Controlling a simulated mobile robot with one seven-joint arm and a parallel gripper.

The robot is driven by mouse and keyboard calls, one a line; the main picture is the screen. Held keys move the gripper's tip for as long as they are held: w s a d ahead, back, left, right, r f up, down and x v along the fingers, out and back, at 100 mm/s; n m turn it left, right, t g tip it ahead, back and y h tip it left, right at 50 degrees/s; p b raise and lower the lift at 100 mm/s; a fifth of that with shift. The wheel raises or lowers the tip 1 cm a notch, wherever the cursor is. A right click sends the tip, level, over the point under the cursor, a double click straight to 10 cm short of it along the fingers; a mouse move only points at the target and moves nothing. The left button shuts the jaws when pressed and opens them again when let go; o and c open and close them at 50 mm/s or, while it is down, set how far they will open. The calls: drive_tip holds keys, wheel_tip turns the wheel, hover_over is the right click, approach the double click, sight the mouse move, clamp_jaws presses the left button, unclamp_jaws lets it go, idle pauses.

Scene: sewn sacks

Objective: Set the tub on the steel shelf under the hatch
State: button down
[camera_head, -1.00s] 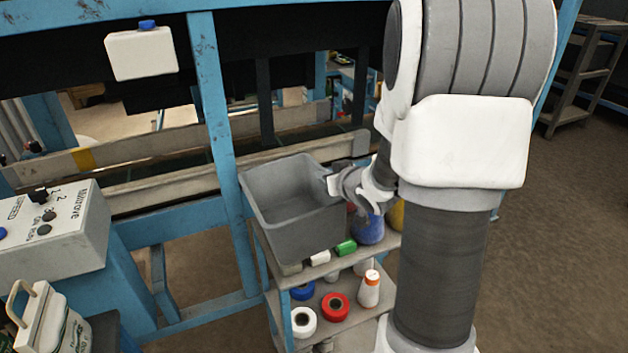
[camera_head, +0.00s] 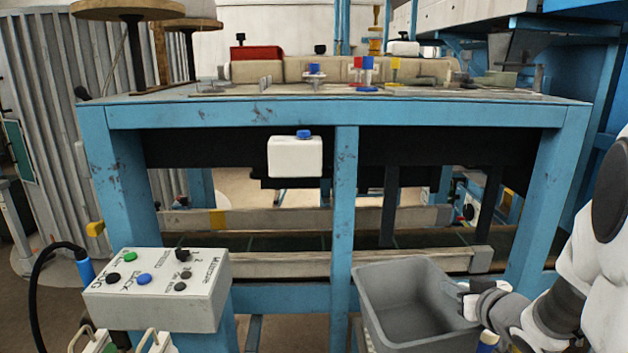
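The grey tub (camera_head: 390,292) is open-topped and looks empty, at the bottom right of centre in front of the blue frame. My gripper (camera_head: 467,296) comes in from the right with its fingers at the tub's right rim and appears closed on it. The fingertips are small and partly hidden by the rim. The tub's lower part is cut off by the picture's edge, so I cannot tell whether it rests on anything now. I cannot pick out a steel shelf or a hatch with certainty.
A blue-framed machine table (camera_head: 345,113) stands ahead, with a white bottle-like container (camera_head: 295,157) at its front. A control box (camera_head: 160,290) with buttons is at the lower left. A blue upright stands just left of the tub. A conveyor rail (camera_head: 265,264) runs behind.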

sight(368, 317)
drive_tip(key=a+y, duration=0.1)
drive_tip(key=a, duration=0.4)
drive_tip(key=w+a+n+p, duration=0.1)
drive_tip(key=a, duration=0.4)
drive_tip(key=w+a+n+y+p, duration=0.1)
drive_tip(key=a, duration=0.5)
drive_tip(key=shift+a+g+y, duration=0.1)
drive_tip(key=shift+g+y, duration=0.2)
drive_tip(key=shift+g, duration=0.1)
drive_tip(key=f+m+h, duration=0.1)
drive_tip(key=f, duration=0.2)
drive_tip(key=w+f+h, duration=0.1)
drive_tip(key=f, duration=0.2)
drive_tip(key=w+f+m+h, duration=0.1)
drive_tip(key=f, duration=0.2)
drive_tip(key=shift+w+f+m+t, duration=0.1)
drive_tip(key=shift+f+m+t, duration=0.1)
drive_tip(key=shift+m+t, duration=0.1)
drive_tip(key=shift+f+h, duration=0.4)
drive_tip(key=shift+f, duration=0.1)
drive_tip(key=shift+s, duration=0.2)
